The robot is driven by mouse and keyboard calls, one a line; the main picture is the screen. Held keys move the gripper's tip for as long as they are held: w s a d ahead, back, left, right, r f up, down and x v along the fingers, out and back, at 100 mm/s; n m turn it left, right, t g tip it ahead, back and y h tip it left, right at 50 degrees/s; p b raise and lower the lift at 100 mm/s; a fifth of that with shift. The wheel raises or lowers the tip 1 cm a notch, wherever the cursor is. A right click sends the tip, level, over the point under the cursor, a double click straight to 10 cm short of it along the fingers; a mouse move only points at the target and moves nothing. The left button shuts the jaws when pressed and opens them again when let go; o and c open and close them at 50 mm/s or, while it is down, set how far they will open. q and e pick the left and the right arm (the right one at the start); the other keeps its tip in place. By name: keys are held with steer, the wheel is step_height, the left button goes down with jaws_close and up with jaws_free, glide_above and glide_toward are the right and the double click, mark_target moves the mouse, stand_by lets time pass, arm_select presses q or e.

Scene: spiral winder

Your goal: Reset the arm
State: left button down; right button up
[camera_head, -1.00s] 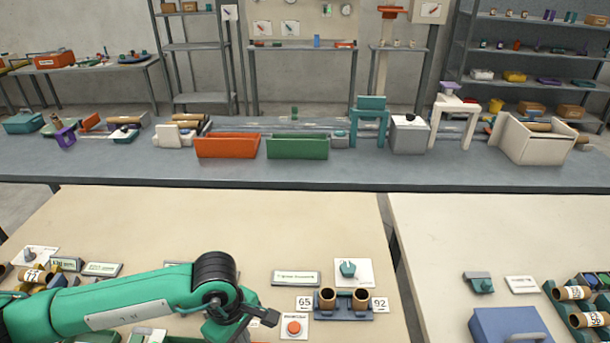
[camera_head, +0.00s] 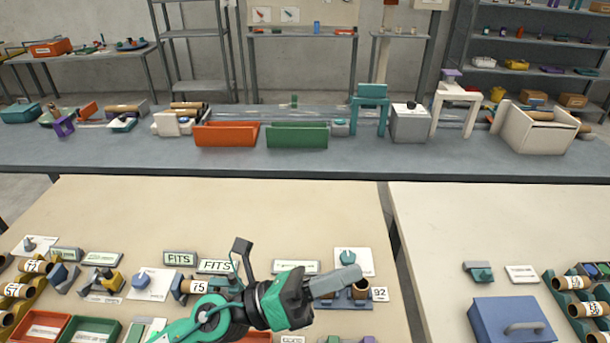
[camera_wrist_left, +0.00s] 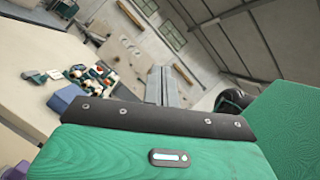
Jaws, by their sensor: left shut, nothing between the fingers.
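My left arm (camera_head: 225,315) comes in from the bottom of the head view, with green links and a dark wrist. My left gripper (camera_head: 338,281) has a green body and grey fingers pointing right. It is shut and empty, and appears above the blue holder (camera_head: 345,308) with brown tubes, partly hiding it. I cannot tell its exact height. My right gripper is not in view.
A white card with a teal knob (camera_head: 351,258) lies behind the gripper. FITS signs (camera_head: 180,258) and a tube marked 75 (camera_head: 190,287) are to its left. Orange (camera_head: 226,135) and green (camera_head: 297,135) bins stand on the far bench. The beige table's middle is clear.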

arm_select(q)
steer(key=w+a+f+n+t+y, duration=0.1)
steer(key=w+a+n+t+y, duration=0.6)
steer(key=n, duration=0.5)
steer(key=w+a+f+n+t+y, duration=0.1)
steer(key=w+a+n+t+y, duration=0.3)
steer(key=n+t, duration=0.6)
steer(key=s+a+f+n+g+y, duration=0.3)
steer(key=a+f+n+g+y, duration=0.3)
steer(key=a+f+n+y, duration=0.7)
steer(key=s+a+f+n+g+h, duration=0.1)
steer(key=s+a+f+n+g, duration=0.1)
steer(key=s+f+n+g, duration=0.4)
steer(key=s+a+f+n+g+h, duration=0.15)
steer(key=s+f+g, duration=0.35)
steer(key=s+f, duration=0.65)
step_height(320, 180, down, 31)
steer(key=s+g, duration=0.1)
steer(key=s, duration=0.1)
steer(key=s+a+f, duration=0.2)
steer(key=s+f, duration=0.7)
steer(key=s+a+f+g, duration=0.1)
steer(key=s+a+f, duration=0.1)
steer(key=s+f, duration=0.7)
steer(key=shift+s+m, duration=0.2)
steer(key=shift+m, duration=0.15)
